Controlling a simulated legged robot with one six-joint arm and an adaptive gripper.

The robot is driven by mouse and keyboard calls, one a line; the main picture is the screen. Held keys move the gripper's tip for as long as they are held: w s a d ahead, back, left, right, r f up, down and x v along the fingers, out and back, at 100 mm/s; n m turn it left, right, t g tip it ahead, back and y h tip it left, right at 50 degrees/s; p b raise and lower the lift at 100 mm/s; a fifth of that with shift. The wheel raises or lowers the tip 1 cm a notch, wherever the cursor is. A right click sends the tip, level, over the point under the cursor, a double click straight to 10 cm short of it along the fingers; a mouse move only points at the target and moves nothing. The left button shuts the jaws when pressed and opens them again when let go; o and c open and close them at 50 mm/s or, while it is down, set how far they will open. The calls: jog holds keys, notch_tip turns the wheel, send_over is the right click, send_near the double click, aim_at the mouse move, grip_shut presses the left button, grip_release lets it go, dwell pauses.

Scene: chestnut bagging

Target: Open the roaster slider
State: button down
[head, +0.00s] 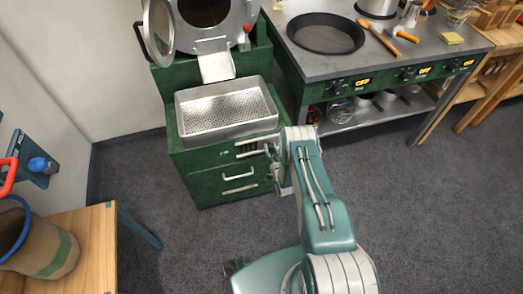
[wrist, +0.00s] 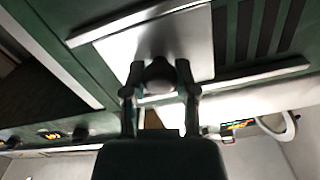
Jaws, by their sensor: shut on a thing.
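The green roaster (head: 195,190) stands left of centre in the head view, its round drum door (head: 159,27) swung open at the top. In the wrist view a bright metal slider plate (wrist: 190,35) lies between two pale rails, with a round dark knob (wrist: 159,73) on it. My gripper (wrist: 160,82) has a finger on each side of this knob and is shut on it. In the head view my gripper (head: 273,165) is at the right side of the roaster's front, where my arm hides the slider and knob.
A perforated metal tray (head: 179,113) sits on the roaster below the chute (head: 215,66). A stove counter (head: 345,68) with a black pan (head: 325,33) stands at the right. A wooden table (head: 95,235) with a sack (head: 45,255) is at lower left. Grey floor right of my arm is clear.

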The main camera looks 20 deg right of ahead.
jog(key=shift+w+d+r, duration=0.1)
jog(key=shift+w, duration=0.05)
jog(key=shift+c, duration=1.9)
grip_release()
jog(key=s, duration=1.2)
